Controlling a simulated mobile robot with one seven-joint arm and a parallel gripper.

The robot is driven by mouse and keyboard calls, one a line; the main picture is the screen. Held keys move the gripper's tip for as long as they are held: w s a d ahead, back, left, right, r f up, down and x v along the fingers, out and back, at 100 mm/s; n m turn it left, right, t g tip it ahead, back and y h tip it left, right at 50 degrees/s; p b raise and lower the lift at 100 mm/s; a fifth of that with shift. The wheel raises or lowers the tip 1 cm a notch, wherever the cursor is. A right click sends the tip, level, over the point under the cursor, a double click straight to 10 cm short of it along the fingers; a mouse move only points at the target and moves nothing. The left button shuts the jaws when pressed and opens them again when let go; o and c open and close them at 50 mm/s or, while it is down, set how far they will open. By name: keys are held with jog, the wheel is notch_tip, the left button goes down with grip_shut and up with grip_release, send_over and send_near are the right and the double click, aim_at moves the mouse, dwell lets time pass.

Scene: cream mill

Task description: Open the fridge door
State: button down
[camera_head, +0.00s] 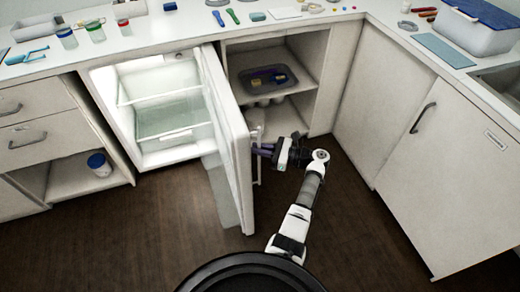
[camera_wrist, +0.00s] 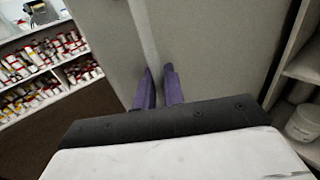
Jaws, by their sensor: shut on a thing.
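The white fridge (camera_head: 160,140) stands under the counter with its lit inside and glass shelves showing. Its door (camera_head: 232,140) stands wide open, swung out toward the room. The door's light vertical handle (camera_head: 256,178) is on its outer face; the handle bar also shows in the wrist view (camera_wrist: 143,35). My gripper (camera_head: 262,150) is at the handle from the right. In the wrist view its purple fingers (camera_wrist: 159,88) are closed around the bar, with the door face (camera_wrist: 205,50) behind. The exact contact at the fingertips is partly hidden.
An open cupboard with a grey tray (camera_head: 268,88) is right of the door. A closed cabinet (camera_head: 430,140) is farther right. Jars and tools lie on the counter (camera_head: 190,25). Dark floor (camera_head: 150,215) is clear left of the door. Shelves of bottles (camera_wrist: 40,70) show in the wrist view.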

jog(key=shift+w+d, duration=0.15)
dwell(0.4)
jog(key=c, duration=1.6)
grip_release()
jog(key=shift+c, duration=0.2)
jog(key=b+v, duration=0.3)
jog(key=v, duration=1)
jog(key=shift+d+b, duration=0.35)
jog(key=shift+d, duration=0.05)
